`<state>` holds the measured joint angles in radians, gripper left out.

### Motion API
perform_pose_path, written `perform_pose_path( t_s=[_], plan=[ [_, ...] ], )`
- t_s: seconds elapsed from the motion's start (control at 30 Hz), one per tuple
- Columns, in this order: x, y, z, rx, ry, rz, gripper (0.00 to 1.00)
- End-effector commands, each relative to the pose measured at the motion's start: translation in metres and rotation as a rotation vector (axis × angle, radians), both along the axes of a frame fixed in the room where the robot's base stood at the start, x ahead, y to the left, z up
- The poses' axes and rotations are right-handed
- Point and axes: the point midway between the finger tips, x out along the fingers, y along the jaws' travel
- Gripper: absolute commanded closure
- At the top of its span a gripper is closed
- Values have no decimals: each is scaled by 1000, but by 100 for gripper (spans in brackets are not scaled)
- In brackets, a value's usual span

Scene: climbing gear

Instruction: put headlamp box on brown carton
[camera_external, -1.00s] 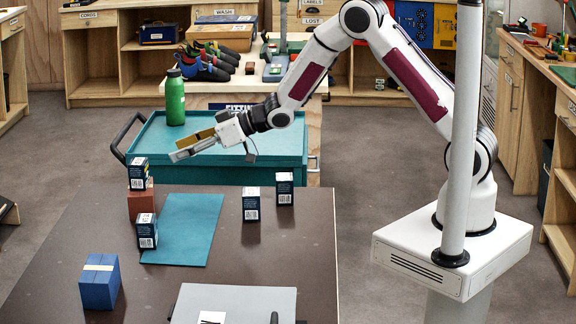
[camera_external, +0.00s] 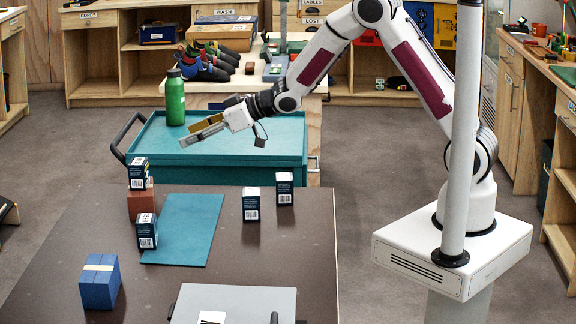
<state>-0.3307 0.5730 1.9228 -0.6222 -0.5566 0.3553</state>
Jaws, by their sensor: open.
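A reddish-brown carton (camera_external: 141,202) stands at the left of the dark table. A small dark blue and white box (camera_external: 138,174) sits upright on top of it. Similar boxes stand on the table: one at the left edge of the teal mat (camera_external: 147,231), and two to the right of the mat, a nearer one (camera_external: 251,205) and a farther one (camera_external: 284,189). I cannot tell from their print which is the headlamp box. My gripper (camera_external: 187,135) is open and empty, raised in the air beyond the boxes, in front of the teal cart in the picture.
A blue box (camera_external: 99,282) with a pale band stands at the front left. A grey panel (camera_external: 262,302) lies at the front. A teal cart (camera_external: 243,172) with a green bottle (camera_external: 175,97) stands behind the table. The table between mat and right edge is mostly clear.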

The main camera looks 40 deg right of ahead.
Motion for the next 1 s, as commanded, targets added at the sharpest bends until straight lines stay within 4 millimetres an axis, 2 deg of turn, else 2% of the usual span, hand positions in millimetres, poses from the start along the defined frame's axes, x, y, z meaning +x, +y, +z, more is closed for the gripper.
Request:
perform_pose_path(
  t_s=[0.1, 0.27, 0.47, 0.77, 1.0],
  plan=[
    [-1, -28, 23, -32, 3, -62, 44],
    [-9, -67, 47, -74, 21, -147, 44],
    [-27, -114, 75, -121, 53, -246, 44],
    [-71, -180, 106, -175, 122, -383, 44],
    [-118, -224, 123, -203, 190, -478, 44]
  ],
)
